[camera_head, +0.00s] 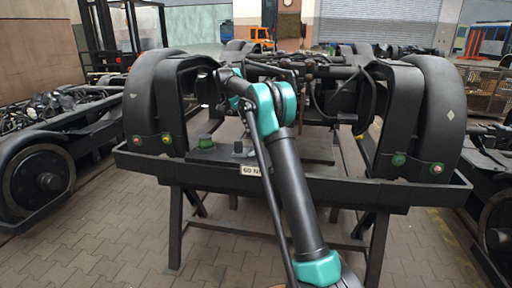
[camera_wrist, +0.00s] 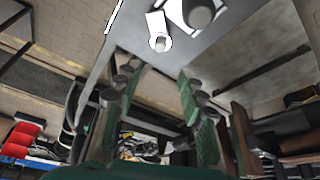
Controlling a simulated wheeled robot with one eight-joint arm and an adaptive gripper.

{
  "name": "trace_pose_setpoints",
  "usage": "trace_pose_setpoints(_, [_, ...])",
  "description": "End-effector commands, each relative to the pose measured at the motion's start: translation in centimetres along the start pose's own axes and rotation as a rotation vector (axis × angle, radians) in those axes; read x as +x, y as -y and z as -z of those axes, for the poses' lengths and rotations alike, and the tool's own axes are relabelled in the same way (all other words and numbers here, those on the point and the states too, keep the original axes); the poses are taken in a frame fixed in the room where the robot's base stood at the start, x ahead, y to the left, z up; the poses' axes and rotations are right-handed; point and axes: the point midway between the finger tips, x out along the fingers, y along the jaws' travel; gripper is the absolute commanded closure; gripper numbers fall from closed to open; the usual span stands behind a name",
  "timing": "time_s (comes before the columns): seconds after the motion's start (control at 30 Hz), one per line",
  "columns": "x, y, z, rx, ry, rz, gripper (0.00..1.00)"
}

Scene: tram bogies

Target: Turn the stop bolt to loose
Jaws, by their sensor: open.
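My gripper (camera_wrist: 157,80) is open in the wrist view, its two green-padded fingers apart with nothing between them. Beyond the fingertips, near the top edge, a pale bolt-like cylinder (camera_wrist: 158,30) stands on a grey plate (camera_wrist: 240,45); a gap separates them. A dark round knob (camera_wrist: 201,13) on a light base is beside it, cut by the frame edge. In the head view, a green-topped knob (camera_head: 205,141) and a small black knob (camera_head: 238,147) sit on the bogie's front plate. I cannot tell for sure which is the stop bolt. The gripper's fingers are not clear in the head view.
The bogie's front beam (camera_head: 210,177) carries a "60 N" label (camera_head: 250,170). Black wheel covers (camera_head: 440,110) stand at both sides. My arm crosses the beam's middle. Other bogies (camera_head: 45,160) stand left and right. The paved floor in front is clear.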

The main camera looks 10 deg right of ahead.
Motion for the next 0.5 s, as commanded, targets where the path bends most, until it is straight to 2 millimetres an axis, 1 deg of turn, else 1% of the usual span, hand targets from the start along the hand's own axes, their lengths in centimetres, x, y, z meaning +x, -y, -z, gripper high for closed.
trace_pose_setpoints(0.03, [1.1,0.0,0.0,0.001,0.000,0.000,0.59])
trace_pose_setpoints(0.2, [4.5,0.0,0.0,0.000,0.000,0.000,0.59])
trace_pose_setpoints(0.5, [10.1,0.0,0.0,0.000,0.000,0.001,0.59])
